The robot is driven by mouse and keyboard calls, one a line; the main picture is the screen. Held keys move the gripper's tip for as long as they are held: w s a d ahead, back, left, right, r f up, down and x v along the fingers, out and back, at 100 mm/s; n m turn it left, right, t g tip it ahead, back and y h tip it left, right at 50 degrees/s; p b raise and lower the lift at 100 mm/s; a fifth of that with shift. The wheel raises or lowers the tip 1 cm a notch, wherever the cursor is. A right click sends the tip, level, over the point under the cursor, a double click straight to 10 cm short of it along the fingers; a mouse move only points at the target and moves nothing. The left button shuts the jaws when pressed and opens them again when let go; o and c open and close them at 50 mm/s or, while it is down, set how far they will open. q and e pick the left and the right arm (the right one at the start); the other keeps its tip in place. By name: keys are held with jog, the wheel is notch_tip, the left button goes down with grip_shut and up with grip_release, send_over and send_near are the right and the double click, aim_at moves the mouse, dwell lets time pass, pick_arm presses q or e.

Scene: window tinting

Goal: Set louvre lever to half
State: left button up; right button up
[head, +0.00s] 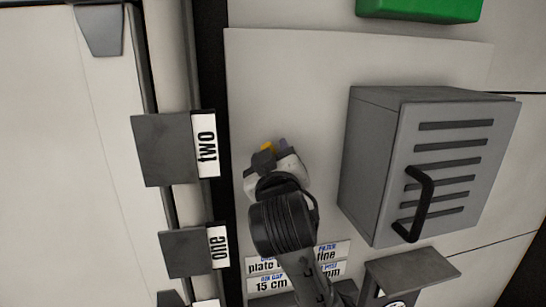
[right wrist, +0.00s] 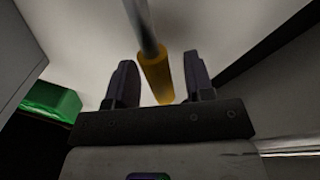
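The lever is a grey rod with a yellow grip (right wrist: 157,77), seen in the right wrist view against the pale wall. In the head view only a small yellow patch of it (head: 267,147) shows beside my gripper; the rest is hidden. My right gripper (right wrist: 160,60) is open, with one dark finger on each side of the lever and a visible gap to each finger. In the head view my right gripper (head: 269,155) is in front of the pale panel, its fingers mostly hidden. No setting marks for the lever are visible. My left gripper is not in view.
A grey slotted box (head: 370,160) with a black handle (head: 424,205) stands out from the panel to the right. A green block (head: 420,8) is above. Dark blocks labelled "two" (head: 165,148) and "one" (head: 186,253) are left. Printed labels (head: 265,266) sit below.

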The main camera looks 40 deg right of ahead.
jog(key=shift+s+a+f, duration=0.1)
jog(key=shift+s+a, duration=0.1)
jog(key=b+v, duration=0.4)
jog(key=v, duration=0.9)
jog(key=shift+s, duration=0.1)
dwell(0.3)
